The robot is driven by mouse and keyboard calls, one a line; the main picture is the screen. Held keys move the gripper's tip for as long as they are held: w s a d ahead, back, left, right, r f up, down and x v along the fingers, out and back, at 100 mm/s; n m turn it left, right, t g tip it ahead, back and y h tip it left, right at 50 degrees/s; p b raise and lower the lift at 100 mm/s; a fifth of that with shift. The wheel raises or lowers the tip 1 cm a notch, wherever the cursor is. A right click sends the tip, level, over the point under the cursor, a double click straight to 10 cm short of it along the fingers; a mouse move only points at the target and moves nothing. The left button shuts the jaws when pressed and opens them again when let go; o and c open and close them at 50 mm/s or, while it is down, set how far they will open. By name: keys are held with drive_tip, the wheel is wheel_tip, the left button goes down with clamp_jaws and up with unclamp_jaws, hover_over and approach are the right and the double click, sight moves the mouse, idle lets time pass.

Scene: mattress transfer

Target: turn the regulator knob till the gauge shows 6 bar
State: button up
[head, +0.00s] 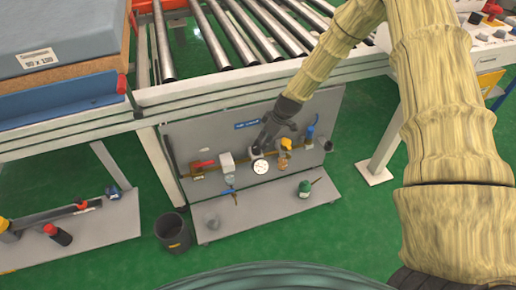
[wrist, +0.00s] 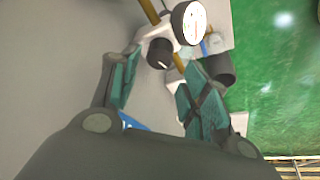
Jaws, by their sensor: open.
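The regulator's black knob (wrist: 160,53) shows in the wrist view, below the white regulator body and ahead of the space between my fingertips. The round white gauge (wrist: 188,22) is beside it at upper right; its needle cannot be read. In the head view the gauge (head: 260,167) faces outward on the grey panel, too small to read. My gripper (wrist: 162,82) is open, one teal-padded finger toward each side of the knob, with no clear contact. In the head view my gripper (head: 268,138) is just above the gauge and hides the knob.
On the panel (head: 205,125) are a red-handled valve (head: 203,164) and a blue-topped part (head: 310,131). The roller conveyor (head: 215,45) is above; a bin (head: 173,231) stands on the floor.

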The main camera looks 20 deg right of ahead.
sight(258, 147)
drive_tip(key=x, duration=0.7)
drive_tip(key=shift+f+b, duration=0.2)
drive_tip(key=shift+b, duration=0.1)
drive_tip(key=c, duration=0.7)
